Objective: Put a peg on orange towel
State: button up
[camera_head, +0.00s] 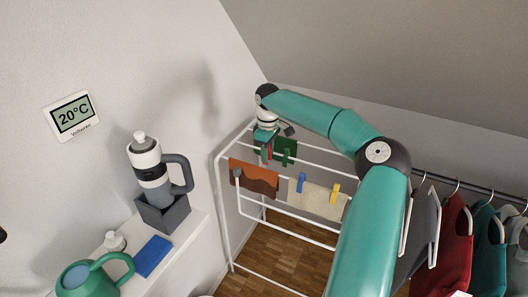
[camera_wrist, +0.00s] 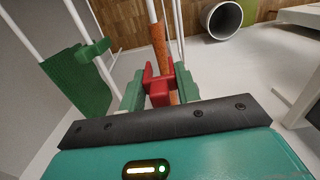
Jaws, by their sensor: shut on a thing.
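My gripper (camera_wrist: 158,92) is shut on a red peg (camera_wrist: 155,83), which sits between its two green fingers. In the head view my gripper (camera_head: 266,146) is above and behind the orange towel (camera_head: 262,176), which hangs over a white rack rail with a grey peg on its left part. In the wrist view the orange towel (camera_wrist: 160,48) shows edge-on as a narrow strip just beyond the red peg. I cannot tell whether the peg touches the towel.
A green towel (camera_wrist: 75,82) with a green peg (camera_wrist: 95,49) hangs close beside my gripper. A cream towel (camera_head: 317,201) with a blue peg (camera_head: 301,183) and a yellow peg (camera_head: 335,193) hangs to the right. White rack rails (camera_head: 224,205) surround the towels.

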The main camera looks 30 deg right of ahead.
aim_at(268, 170)
jog(key=shift+s, duration=0.25)
jog(key=shift+w+f, duration=0.1)
jog(key=shift+f, duration=3.6)
jog(key=o, duration=1)
jog(key=shift+o, duration=0.2)
